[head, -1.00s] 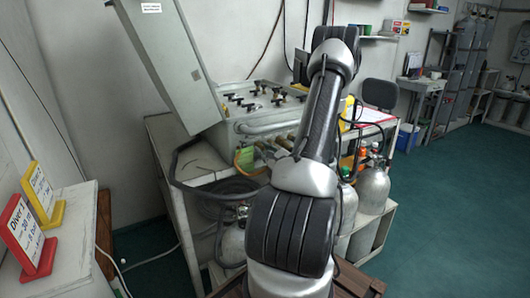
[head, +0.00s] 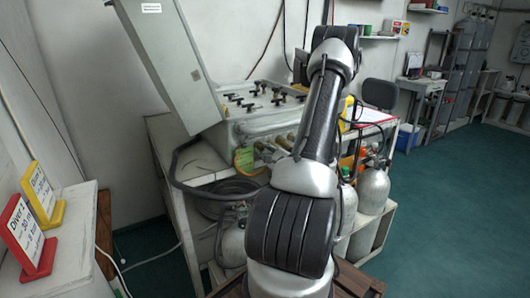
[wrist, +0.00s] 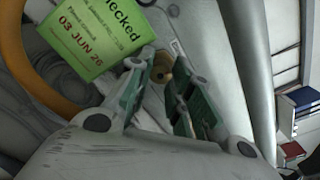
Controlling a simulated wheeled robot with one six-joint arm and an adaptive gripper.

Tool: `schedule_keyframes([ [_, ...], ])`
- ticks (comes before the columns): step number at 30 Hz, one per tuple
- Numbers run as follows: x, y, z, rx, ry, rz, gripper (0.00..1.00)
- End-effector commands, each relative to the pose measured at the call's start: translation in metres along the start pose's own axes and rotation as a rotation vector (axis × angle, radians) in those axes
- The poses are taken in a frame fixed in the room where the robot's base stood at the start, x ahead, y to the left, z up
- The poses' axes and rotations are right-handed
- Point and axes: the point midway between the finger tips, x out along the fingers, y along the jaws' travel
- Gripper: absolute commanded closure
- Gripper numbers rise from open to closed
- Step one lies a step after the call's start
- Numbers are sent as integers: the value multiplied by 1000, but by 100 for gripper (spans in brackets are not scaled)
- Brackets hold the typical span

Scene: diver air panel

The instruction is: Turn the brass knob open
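In the wrist view a small brass knob (wrist: 164,68) shows beyond the fingertips, close to the gap between them. My gripper (wrist: 160,88) is open, with a green-padded finger on either side of that gap. I cannot tell whether either finger touches the knob. In the head view the grey air panel (head: 232,128) stands on a white bench, with several black T-handles on top and brass fittings (head: 263,150) along its front. My arm hides my gripper in the head view, and I cannot tell which fitting there is the knob.
A green "checked" tag (wrist: 105,35) and an orange hose (wrist: 18,60) lie left of the fingers in the wrist view. Gas cylinders (head: 373,188) and a coiled black hose (head: 225,190) sit below the panel.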

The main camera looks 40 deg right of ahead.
Motion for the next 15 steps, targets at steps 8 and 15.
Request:
schedule_keyframes([
  [8, 0, 0, 0, 1, 1, 1, 69],
  [15, -15, 0, -1, 3, 3, -1, 69],
])
